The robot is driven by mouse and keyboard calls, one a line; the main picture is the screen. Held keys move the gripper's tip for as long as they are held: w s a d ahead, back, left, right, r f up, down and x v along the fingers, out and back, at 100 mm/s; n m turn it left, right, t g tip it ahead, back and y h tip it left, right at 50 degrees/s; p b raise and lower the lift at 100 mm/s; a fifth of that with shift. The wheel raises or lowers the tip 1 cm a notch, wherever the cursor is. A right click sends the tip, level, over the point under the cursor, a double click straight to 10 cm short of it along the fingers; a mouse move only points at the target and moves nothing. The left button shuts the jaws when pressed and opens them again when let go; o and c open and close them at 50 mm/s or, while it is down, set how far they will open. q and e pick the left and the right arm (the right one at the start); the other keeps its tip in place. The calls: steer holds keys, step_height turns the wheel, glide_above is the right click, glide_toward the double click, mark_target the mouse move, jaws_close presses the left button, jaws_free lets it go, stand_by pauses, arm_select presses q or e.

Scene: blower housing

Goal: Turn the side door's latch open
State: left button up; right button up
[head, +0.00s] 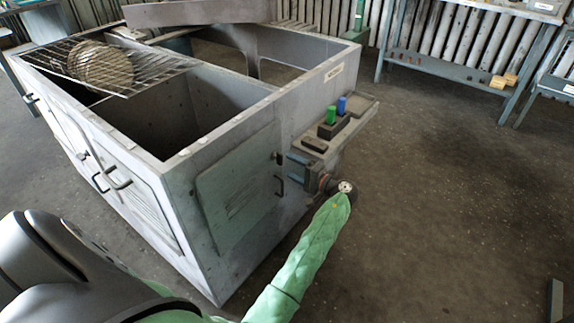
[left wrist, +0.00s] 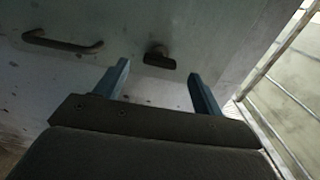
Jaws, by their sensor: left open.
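The side door (head: 237,190) is a greenish panel on the near right face of the grey blower housing (head: 185,200); it appears closed. Its dark latch (head: 278,158) sits near the door's right edge, above a dark bar handle (head: 280,185). My left gripper (head: 291,167) is open, its blue fingers pointing at the door just right of the latch and handle. In the left wrist view the latch (left wrist: 160,57) lies ahead of the gap between the fingertips (left wrist: 160,70), apparently not touched. The handle (left wrist: 62,43) is left of the fingers.
A shelf (head: 362,112) with a green and a blue item juts from the housing just above my left gripper. The floor (head: 440,190) at right is mostly clear; a workbench (head: 460,70) stands behind.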

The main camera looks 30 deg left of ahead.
arm_select(q)
steer(key=shift+s+d, duration=0.15)
steer(key=shift+d, duration=1.65)
